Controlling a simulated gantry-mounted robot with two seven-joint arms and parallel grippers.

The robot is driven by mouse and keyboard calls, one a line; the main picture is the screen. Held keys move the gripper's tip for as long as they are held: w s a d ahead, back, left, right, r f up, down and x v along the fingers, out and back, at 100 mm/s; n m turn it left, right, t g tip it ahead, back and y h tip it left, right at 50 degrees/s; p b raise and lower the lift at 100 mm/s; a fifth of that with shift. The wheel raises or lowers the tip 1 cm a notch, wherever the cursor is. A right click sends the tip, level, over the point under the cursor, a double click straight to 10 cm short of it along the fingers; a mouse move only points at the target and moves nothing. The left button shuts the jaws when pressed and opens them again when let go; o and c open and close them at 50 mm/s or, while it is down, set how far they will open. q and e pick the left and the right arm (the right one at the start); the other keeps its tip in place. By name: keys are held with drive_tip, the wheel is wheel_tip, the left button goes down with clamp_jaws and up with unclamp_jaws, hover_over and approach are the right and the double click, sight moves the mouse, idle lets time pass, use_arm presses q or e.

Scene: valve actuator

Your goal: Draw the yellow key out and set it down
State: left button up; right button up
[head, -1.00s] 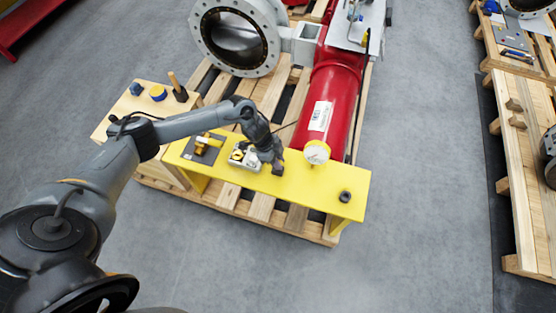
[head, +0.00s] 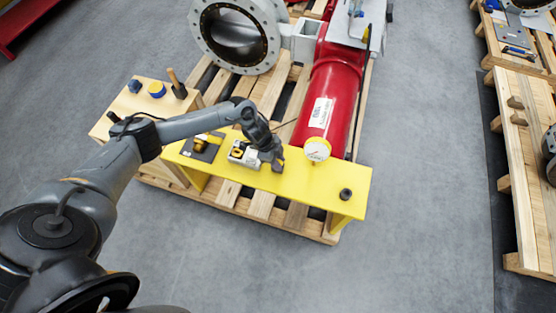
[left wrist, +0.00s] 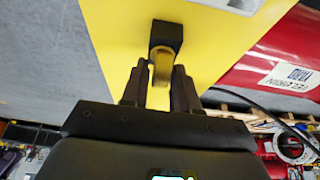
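In the left wrist view a yellowish piece, which looks like the yellow key (left wrist: 161,68), sits between the fingertips of my left gripper (left wrist: 160,77). A dark block shows at its far end, with yellow bench surface beyond. In the head view my left gripper (head: 275,162) points down over the yellow bench (head: 315,188), just right of a pale grey block (head: 244,153) with yellow and dark parts on top. The key itself is too small to make out there. The gap between fingertips and bench is hard to judge. My right gripper is not in view.
A red cylinder (head: 330,100) with a gauge (head: 317,149) stands behind the bench. A dark plate with a yellow-handled fitting (head: 204,142) lies to the left. A dark ring (head: 346,194) sits at the right end. The bench between gripper and ring is clear.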

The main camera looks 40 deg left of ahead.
use_arm(q)
drive_tip(key=o, duration=0.3)
drive_tip(key=shift+p+v, duration=1.6)
drive_tip(key=shift+v, duration=3.85)
drive_tip(key=shift+a, duration=0.1)
